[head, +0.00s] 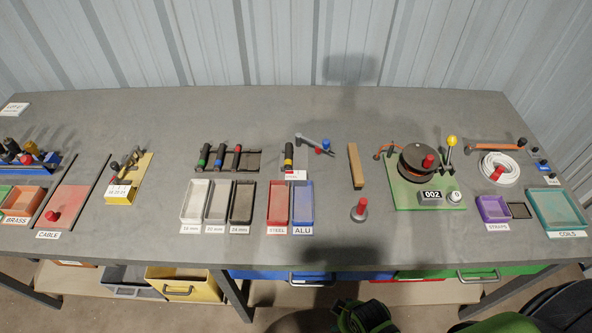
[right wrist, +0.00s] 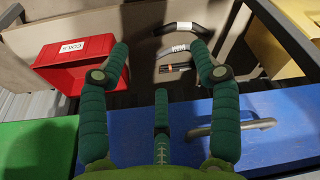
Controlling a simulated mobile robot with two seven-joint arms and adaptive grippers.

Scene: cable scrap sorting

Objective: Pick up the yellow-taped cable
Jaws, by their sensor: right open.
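In the head view, a short dark piece with a yellow band (head: 288,156) stands near the back middle of the bench, just behind the steel label. It looks like the yellow-taped cable, but it is small and I cannot be sure. My right gripper (right wrist: 160,55) is open and empty in the right wrist view, its green fingers spread above the bins under the bench. It is apart from the yellow-banded piece, which does not show in that view. Part of my green and black right hand shows at the bottom of the head view. My left gripper is not in view.
Dark pieces with green, red and blue bands (head: 221,156) stand left of the yellow-banded one. Red (head: 277,219) and blue (head: 302,219) trays sit in front of it. A wooden bar (head: 356,166) lies to its right. A red bin (right wrist: 72,68) and blue drawer (right wrist: 255,110) are below.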

